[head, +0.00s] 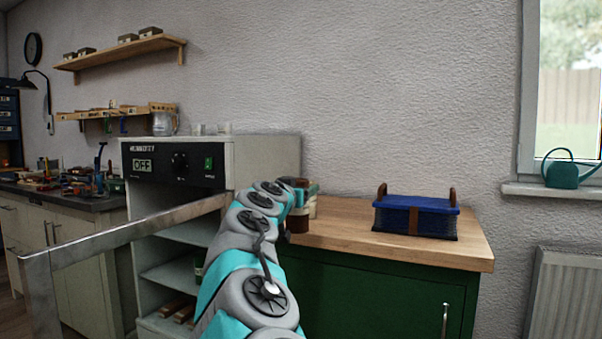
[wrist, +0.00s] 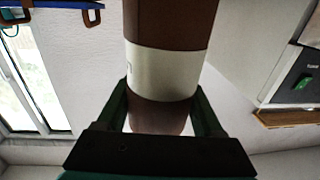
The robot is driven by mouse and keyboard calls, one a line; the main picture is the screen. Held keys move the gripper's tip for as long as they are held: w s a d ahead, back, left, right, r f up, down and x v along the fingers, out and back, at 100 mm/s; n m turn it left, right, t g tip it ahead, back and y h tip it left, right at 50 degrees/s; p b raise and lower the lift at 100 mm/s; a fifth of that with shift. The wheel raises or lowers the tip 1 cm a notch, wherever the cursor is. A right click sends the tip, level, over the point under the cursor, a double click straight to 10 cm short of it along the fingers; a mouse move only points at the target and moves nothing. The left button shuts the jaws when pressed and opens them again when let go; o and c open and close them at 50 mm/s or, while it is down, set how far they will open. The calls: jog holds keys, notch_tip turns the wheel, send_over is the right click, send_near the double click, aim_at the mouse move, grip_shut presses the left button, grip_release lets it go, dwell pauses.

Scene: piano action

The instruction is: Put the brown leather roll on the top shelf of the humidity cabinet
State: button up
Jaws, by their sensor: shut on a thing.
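My gripper (wrist: 163,92) is shut on a brown cylinder with a cream band, which I take for the brown leather roll (wrist: 168,22). In the head view the roll (head: 298,222) shows only partly, beyond the end of my arm and over the left end of the wooden worktop; whether it touches the top is hard to tell. The humidity cabinet (head: 262,155) stands left of my gripper, its panel reading OFF. Its metal-framed door (head: 130,236) is swung open toward the left front. The top shelf (head: 190,232) shows in part and looks bare there; my arm hides its right side.
A blue lidded box (head: 415,217) with brown handles sits on the wooden worktop (head: 340,222) of the green cabinet. Brown pieces (head: 178,309) lie low in the humidity cabinet. Cups and a metal jug (head: 163,123) stand on its top. The open door juts out beside my arm.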

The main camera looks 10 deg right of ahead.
notch_tip(320, 180, down, 29)
jog(key=w+n+t+y, duration=0.2)
jog(key=n+y, duration=0.4)
jog(key=y, duration=0.3)
jog(key=shift+a, duration=0.3)
